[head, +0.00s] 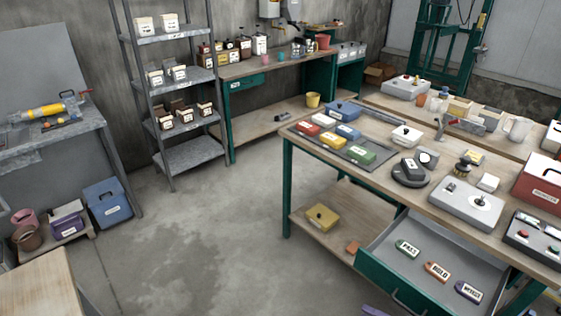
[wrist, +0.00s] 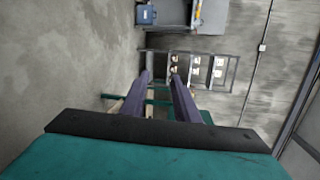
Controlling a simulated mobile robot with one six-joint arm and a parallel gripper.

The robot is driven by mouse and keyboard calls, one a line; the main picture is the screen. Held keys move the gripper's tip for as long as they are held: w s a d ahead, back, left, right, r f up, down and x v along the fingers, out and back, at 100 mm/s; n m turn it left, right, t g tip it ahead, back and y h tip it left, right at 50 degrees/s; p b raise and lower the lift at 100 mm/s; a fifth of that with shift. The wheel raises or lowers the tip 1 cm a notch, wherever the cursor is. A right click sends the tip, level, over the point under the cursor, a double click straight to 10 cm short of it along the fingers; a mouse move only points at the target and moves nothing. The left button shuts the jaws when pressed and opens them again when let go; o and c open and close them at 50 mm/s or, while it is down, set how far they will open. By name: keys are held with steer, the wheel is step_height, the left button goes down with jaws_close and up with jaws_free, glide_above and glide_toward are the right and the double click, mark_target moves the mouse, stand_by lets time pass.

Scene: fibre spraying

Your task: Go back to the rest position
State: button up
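In the wrist view my gripper (wrist: 160,77) shows its teal body, a dark crossbar and two long purple fingers. The fingers stand apart with a clear gap and nothing between them. Through and beyond the gap I see the distant metal shelf rack (wrist: 205,70), turned on its side in this view. In the head view I cannot clearly make out the gripper; a small purple piece at the bottom edge may be part of it.
A workbench (head: 290,146) with boxes and devices stands at right. Its green drawer (head: 385,262) is pulled out, holding three labelled tags (head: 437,271). The shelf rack (head: 185,158) and a grey bench (head: 85,122) stand at left. The concrete floor (head: 215,235) between is clear.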

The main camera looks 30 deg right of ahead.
steer(key=w+a+f+n+g+y+b, duration=0.1)
steer(key=w+a+f+g+y, duration=0.1)
steer(key=w+a+f+g, duration=0.25)
steer(key=w+a+f+n+g+y, duration=0.25)
steer(key=a+f, duration=0.25)
steer(key=a, duration=0.3)
steer(key=s+a+f+n+g+h+b, duration=0.1)
steer(key=a+f+n+g+h, duration=0.4)
steer(key=a, duration=0.4)
steer(key=s+a+f+n+g+h+b, duration=0.1)
steer(key=a+f+n+g+h, duration=0.4)
steer(key=a+f+n+g, duration=0.1)
steer(key=shift+s+a+f+n+g, duration=0.35)
steer(key=shift+a+f+g, duration=0.4)
steer(key=shift+a+g, duration=0.7)
steer(key=shift+a+t+h, duration=0.25)
steer(key=shift+a, duration=0.1)
